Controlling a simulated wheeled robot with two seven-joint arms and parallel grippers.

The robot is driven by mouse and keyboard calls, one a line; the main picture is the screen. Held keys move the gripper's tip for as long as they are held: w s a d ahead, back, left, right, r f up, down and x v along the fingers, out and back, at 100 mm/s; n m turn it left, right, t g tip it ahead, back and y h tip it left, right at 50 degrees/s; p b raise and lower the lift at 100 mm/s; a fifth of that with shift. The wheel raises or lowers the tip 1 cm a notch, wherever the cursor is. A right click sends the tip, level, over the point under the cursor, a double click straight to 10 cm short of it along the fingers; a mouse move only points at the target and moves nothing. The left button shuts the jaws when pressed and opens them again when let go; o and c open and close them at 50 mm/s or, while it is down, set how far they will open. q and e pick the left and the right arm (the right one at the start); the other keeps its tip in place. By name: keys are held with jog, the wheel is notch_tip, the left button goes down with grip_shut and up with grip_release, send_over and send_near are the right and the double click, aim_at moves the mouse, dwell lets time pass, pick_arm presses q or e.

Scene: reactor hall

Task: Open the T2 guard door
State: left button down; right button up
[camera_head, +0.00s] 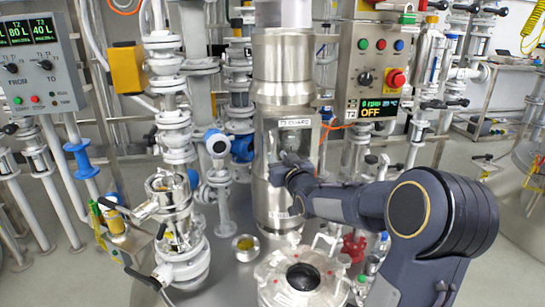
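The T2 guard door (294,138) is a panel on the front of the tall steel column (283,85) in the middle of the head view. It carries a pale label, and its lower part is hidden behind my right gripper. My dark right arm comes in from the right, bends at a large round joint and reaches left to the column. My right gripper (284,168) is at the front of the guard, small and dark against it. I cannot tell whether its fingers are open, shut or touching the door. My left gripper is not in view.
A T2 control box (378,72) with a display reading OFF and a red stop button hangs right of the column. A flanged lid (303,284) stands in front on the vessel top. Valves and pipes (172,80) crowd the left, with a second control box (43,62).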

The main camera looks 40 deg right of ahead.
aim_at(273, 152)
jog(key=x, duration=0.5)
jog(key=shift+w, duration=0.1)
grip_shut()
